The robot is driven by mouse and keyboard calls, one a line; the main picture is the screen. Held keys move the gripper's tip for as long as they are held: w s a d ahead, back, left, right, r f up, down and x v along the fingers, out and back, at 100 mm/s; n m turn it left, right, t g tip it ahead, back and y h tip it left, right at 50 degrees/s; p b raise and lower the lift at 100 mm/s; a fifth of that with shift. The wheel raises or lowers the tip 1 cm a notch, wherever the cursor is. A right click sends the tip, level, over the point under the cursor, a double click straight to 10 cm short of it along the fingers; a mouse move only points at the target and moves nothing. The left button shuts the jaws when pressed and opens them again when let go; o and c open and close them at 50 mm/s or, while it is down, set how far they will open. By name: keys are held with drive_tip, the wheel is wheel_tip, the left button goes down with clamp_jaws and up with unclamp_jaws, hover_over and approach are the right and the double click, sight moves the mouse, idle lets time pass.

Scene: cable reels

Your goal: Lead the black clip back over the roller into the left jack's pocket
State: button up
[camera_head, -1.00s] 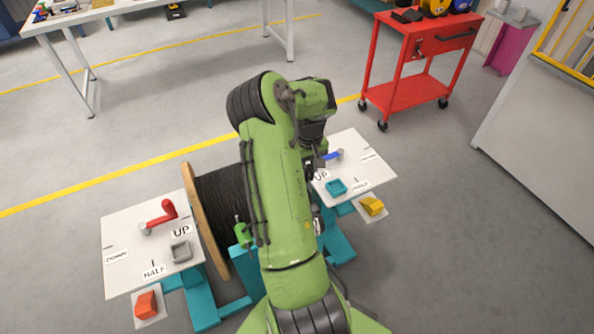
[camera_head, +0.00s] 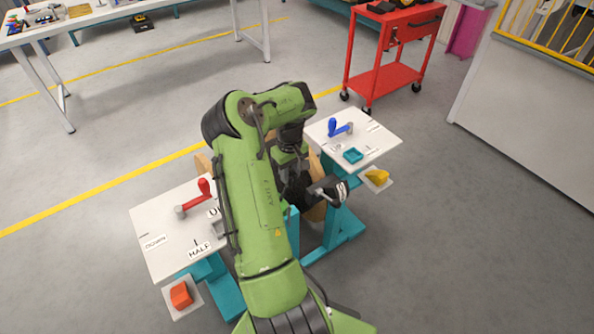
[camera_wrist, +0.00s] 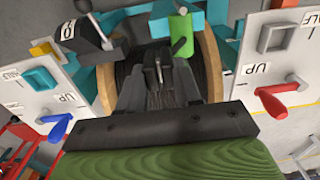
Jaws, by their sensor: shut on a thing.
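My gripper (camera_wrist: 158,72) is shut on a small dark piece between its fingertips, over the reel; this fits the black clip, but dark fingers hide most of it. In the head view my arm covers much of the gripper. The reel's wooden flanges (camera_wrist: 211,66) stand either side of the dark winding. The left jack's white plate (camera_head: 165,225) carries a red lever (camera_head: 197,194). Its grey square pocket (camera_wrist: 274,38) shows empty at right in the wrist view, apart from my gripper. I cannot tell which part is the roller.
The right jack's plate (camera_head: 377,137) has a blue lever (camera_head: 340,128) and teal pocket (camera_head: 353,155). A black part with a metal pin (camera_head: 326,190) sits near it. A green piece (camera_wrist: 182,35) stands just beyond my fingers. Orange (camera_head: 181,295) and yellow (camera_head: 377,176) blocks lie in front.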

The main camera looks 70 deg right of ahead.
drive_tip(key=w+a, duration=0.2)
drive_tip(key=a, duration=0.1)
drive_tip(key=w+a+b, duration=0.1)
drive_tip(key=w+a, duration=0.1)
drive_tip(key=a, duration=0.1)
drive_tip(key=w+a+b, duration=0.1)
drive_tip(key=w+a, duration=0.1)
drive_tip(key=a, duration=0.2)
drive_tip(key=shift+d, duration=0.1)
idle(0.5)
